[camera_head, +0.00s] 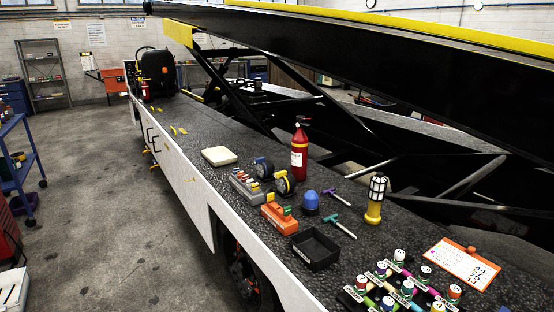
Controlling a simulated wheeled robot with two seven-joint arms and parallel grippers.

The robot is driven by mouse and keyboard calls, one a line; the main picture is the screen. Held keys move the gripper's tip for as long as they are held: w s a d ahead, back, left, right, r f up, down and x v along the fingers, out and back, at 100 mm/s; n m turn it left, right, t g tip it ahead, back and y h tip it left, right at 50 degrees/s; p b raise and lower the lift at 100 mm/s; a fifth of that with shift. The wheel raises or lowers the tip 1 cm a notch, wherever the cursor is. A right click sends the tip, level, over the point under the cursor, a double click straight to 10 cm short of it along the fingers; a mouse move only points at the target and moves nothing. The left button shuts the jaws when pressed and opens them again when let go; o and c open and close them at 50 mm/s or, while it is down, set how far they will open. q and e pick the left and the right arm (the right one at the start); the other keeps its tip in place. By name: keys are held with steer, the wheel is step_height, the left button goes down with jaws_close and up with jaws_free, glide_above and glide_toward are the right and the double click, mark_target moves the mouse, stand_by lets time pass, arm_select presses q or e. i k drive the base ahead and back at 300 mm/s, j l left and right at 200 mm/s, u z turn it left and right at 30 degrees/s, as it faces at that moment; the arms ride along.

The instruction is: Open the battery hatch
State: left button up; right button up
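The belt loader's dark speckled deck (190,121) runs from the front right to the driver's seat at the back left. Its white side panel (178,165) faces the aisle. Orange parts (152,166) stick out low on the panel farther back. No panel is seen standing open, and I cannot tell which part is the battery hatch. Neither gripper is in view.
A red extinguisher (299,155), a yellow lantern (375,201), a black tray (315,249) and several small items crowd the near deck. The black conveyor boom (380,65) slants overhead. A blue cart (22,170) stands left. The grey floor (95,190) between is clear.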

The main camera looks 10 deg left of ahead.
mark_target(189, 133)
steer(key=i+j+z, duration=0.1)
steer(key=i+j, duration=0.3)
steer(key=j, duration=0.2)
steer(key=i+j, duration=0.4)
steer(key=j, duration=0.2)
steer(key=i+j+z, duration=0.15)
steer(key=i+j, duration=0.25)
steer(key=j, duration=0.25)
steer(key=i+j+z, duration=0.1)
steer(key=i+j, duration=0.3)
steer(key=j, duration=0.25)
steer(key=i+j+z, duration=0.1)
steer(key=i+j, duration=0.2)
steer(key=j, duration=0.4)
steer(key=i+j, duration=0.35)
steer(key=j, duration=0.4)
steer(key=i+j+z, duration=0.15)
steer(key=i+j, duration=0.15)
steer(key=j, duration=0.4)
steer(key=i+j+z, duration=0.1)
steer(key=i+j, duration=0.2)
steer(key=j, duration=0.5)
